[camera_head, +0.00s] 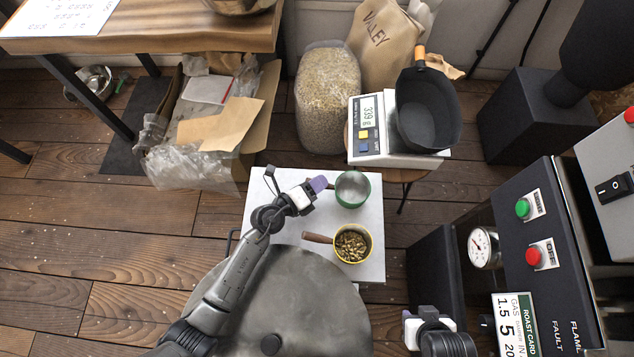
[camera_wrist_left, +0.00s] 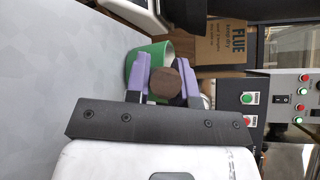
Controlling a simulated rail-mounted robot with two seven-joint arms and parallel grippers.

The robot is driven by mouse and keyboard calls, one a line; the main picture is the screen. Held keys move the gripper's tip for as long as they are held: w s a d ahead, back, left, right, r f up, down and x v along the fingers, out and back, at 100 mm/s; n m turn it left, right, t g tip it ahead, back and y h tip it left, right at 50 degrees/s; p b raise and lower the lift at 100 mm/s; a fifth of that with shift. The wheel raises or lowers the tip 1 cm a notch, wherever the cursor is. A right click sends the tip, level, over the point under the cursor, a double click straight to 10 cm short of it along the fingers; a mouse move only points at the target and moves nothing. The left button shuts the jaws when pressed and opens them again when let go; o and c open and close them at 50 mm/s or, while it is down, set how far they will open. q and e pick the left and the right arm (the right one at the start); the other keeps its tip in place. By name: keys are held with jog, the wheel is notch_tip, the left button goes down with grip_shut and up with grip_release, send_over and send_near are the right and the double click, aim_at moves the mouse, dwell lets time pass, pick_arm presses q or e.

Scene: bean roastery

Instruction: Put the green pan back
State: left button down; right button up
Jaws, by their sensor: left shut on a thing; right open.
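The green pan (camera_head: 352,188) is on the white table (camera_head: 262,212), in its upper right part, and looks empty inside. My left gripper (camera_head: 318,184) is at the pan's left side, shut on its handle. In the left wrist view my left gripper's purple fingers (camera_wrist_left: 165,82) are closed around the round brown handle end (camera_wrist_left: 165,84), with the green pan (camera_wrist_left: 136,62) just beyond. I cannot tell whether the pan touches the table. My right gripper (camera_head: 428,318) shows only in part at the bottom of the head view, apart from both pans.
A yellow pan (camera_head: 367,234) with beans and a brown handle is just below the green pan. A scale (camera_head: 368,150) with a black scoop (camera_head: 428,112) stands behind the table. The control panel (camera_head: 560,240) is at the right. The table's left part is clear.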

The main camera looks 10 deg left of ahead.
pick_arm(q)
jog(key=shift+f, duration=0.15)
jog(key=c, duration=1)
grip_release()
jog(key=shift+r, duration=0.25)
jog(key=shift+s+a, duration=0.25)
jog(key=shift+s, duration=0.05)
jog(key=p+v, duration=0.3)
jog(key=v, duration=0.6)
jog(key=shift+s+a+r, duration=0.1)
jog(key=shift+s+a, duration=0.05)
jog(key=shift+s, duration=0.15)
jog(key=shift+v, duration=0.8)
jog(key=shift+r, duration=0.15)
